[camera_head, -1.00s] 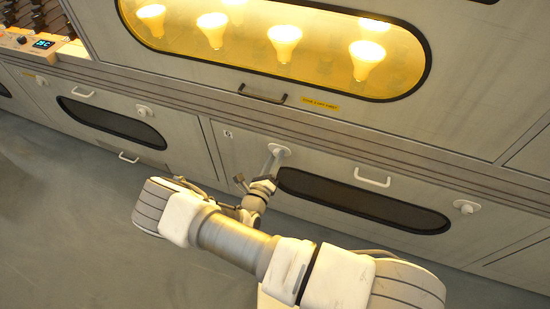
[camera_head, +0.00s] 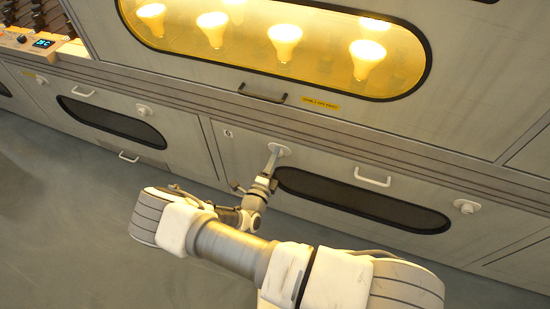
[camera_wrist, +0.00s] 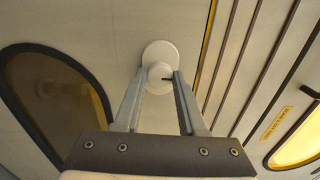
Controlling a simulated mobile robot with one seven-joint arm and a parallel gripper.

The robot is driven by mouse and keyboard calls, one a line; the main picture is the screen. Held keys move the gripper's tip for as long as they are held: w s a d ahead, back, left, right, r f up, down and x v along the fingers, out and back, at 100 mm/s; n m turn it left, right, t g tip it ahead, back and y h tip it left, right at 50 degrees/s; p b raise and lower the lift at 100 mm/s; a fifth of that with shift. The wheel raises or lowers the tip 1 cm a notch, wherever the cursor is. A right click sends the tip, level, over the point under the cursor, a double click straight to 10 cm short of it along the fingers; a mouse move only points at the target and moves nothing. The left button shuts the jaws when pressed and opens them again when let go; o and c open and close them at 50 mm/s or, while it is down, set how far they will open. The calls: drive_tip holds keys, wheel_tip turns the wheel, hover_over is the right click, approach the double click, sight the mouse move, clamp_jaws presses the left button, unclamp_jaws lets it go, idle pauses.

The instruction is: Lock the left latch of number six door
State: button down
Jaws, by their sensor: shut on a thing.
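The number six door (camera_head: 240,165) is a grey lower panel with a dark oval window and a small label near its top left corner. Its left latch (camera_head: 279,149) is a white round knob at the top left of the window. It also shows in the wrist view as a white disc with a smaller knob in front (camera_wrist: 160,72). My gripper (camera_head: 273,158) reaches up to this latch. In the wrist view its two grey fingers (camera_wrist: 160,84) are on either side of the small knob, shut on it. The fingers partly hide the latch in the head view.
The door's right latch (camera_head: 466,206) and white handle (camera_head: 373,177) are to the right. A neighbouring lower door (camera_head: 55,104) is at the left. Above is a lit oval window with glowing bulbs (camera_head: 284,40) and a dark handle (camera_head: 262,93). The floor at lower left is clear.

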drive_tip(key=shift+d+n, duration=0.1)
drive_tip(key=shift+n, duration=0.2)
drive_tip(key=shift+c, duration=2.4)
unclamp_jaws()
drive_tip(key=p+v, duration=0.3)
drive_tip(key=v, duration=1.4)
drive_tip(key=shift+s, duration=0.2)
drive_tip(key=shift+r, duration=0.1)
